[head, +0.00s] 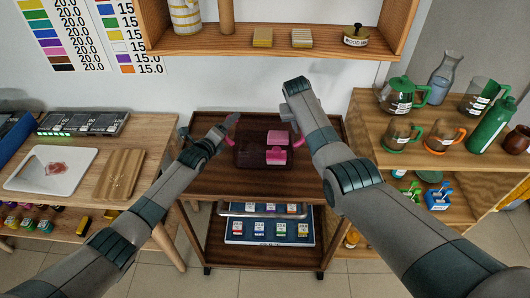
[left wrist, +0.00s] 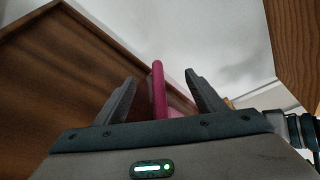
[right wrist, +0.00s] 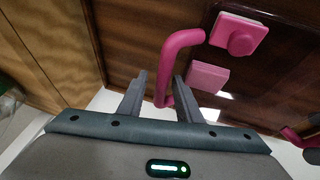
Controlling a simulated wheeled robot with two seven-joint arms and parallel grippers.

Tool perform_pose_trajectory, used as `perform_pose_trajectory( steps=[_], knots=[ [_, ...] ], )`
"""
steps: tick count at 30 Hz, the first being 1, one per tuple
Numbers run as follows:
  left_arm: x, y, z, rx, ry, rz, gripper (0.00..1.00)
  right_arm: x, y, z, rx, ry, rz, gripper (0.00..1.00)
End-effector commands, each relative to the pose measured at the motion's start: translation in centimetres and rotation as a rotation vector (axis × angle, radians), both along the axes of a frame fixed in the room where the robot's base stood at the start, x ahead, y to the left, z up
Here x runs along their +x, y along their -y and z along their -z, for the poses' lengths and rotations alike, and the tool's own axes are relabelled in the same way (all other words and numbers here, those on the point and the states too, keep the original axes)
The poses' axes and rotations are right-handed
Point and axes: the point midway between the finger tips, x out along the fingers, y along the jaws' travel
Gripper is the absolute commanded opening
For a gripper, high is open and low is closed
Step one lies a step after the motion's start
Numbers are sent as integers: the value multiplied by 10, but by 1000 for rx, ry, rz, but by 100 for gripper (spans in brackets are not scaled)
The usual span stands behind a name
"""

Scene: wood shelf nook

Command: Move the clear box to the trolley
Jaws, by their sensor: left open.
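The clear box (head: 250,157) sits on the top of the brown trolley (head: 225,186) and looks dark where the wood shows through. It has pink handles at its left and right ends, and pink blocks (head: 276,155) inside. My left gripper (head: 226,122) is at the left handle; in the left wrist view that handle (left wrist: 158,88) stands between its spread fingers (left wrist: 162,96). My right gripper (head: 292,113) is at the right handle; in the right wrist view that handle (right wrist: 167,65) runs down between its fingers (right wrist: 160,85). I cannot tell whether they press on it.
A wooden table (head: 75,150) with a white tray (head: 50,170) and a board stands at the left. A shelf unit (head: 372,125) with jugs, mugs and a green bottle stands at the right. A wall shelf (head: 280,40) hangs above. The trolley's lower shelf holds a blue tray (head: 270,240).

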Motion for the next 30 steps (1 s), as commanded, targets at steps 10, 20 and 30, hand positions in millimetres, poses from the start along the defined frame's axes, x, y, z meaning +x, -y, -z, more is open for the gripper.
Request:
perform_pose_trajectory(
  steps=[10,20,30],
  knots=[
    [-13,-5,-2,-1,-1,1,64,0,-1,0,1,0,0,32],
    [-52,-21,-11,1,-1,1,64,0,-1,0,1,0,0,32],
    [-96,-39,-21,3,-1,-1,64,0,-1,0,1,0,0,32]
  ],
)
